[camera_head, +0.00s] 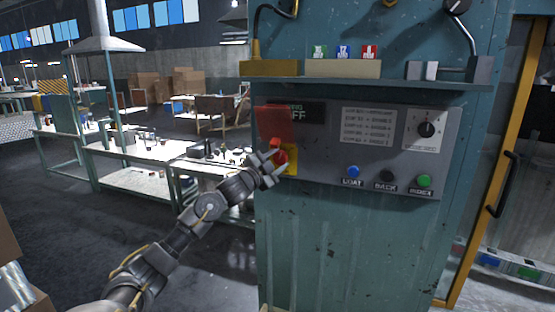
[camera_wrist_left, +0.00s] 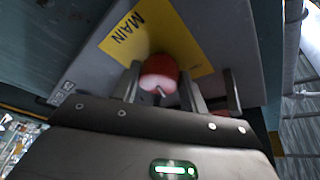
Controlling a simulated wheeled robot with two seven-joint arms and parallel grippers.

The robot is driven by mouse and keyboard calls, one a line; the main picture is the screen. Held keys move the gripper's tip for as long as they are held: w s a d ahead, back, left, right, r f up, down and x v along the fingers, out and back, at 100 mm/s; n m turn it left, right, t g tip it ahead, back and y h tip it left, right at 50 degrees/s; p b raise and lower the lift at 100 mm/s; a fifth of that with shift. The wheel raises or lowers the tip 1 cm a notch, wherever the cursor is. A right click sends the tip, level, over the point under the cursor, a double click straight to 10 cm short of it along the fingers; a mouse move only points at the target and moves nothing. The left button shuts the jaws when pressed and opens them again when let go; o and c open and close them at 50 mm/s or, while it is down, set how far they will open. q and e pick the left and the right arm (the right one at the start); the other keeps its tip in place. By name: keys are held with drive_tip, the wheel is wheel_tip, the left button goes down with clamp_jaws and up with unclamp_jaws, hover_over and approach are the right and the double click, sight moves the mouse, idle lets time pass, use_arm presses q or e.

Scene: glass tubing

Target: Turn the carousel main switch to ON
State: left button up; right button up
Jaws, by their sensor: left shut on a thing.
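The main switch is a red rotary knob (camera_head: 279,155) on a yellow plate (camera_head: 291,163) at the left end of the grey control panel (camera_head: 320,165). In the left wrist view the red knob (camera_wrist_left: 159,74) sits in front of the yellow plate marked MAIN (camera_wrist_left: 130,32). My left gripper (camera_head: 274,163) is at the switch, its fingers on either side of the knob and shut on it. The fingers and wrist hide part of the knob, so its exact angle is hard to tell. My right gripper is not in view.
A red translucent flap (camera_head: 274,122) sits just above the switch, over a dark display (camera_head: 310,113) reading OFF. Blue (camera_head: 353,171), black (camera_head: 387,176) and green (camera_head: 424,181) buttons and a black dial (camera_head: 427,130) lie to the right. A shelf (camera_head: 370,82) juts out above.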

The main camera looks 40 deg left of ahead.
use_arm(q)
drive_tip(key=m+g, duration=0.1)
drive_tip(key=m, duration=0.1)
drive_tip(key=m+h+p, duration=0.1)
drive_tip(key=m, duration=0.2)
drive_tip(key=shift+r+g, duration=0.15)
drive_tip(key=shift+g, duration=0.25)
drive_tip(key=shift+m+p, duration=0.3)
drive_tip(key=shift+m, duration=0.1)
drive_tip(key=o, duration=1)
drive_tip(key=shift+c, duration=0.2)
drive_tip(key=s+b, duration=0.5)
drive_tip(key=s, duration=0.5)
drive_tip(key=shift+s+a+b, duration=0.3)
drive_tip(key=shift+s+b, duration=0.1)
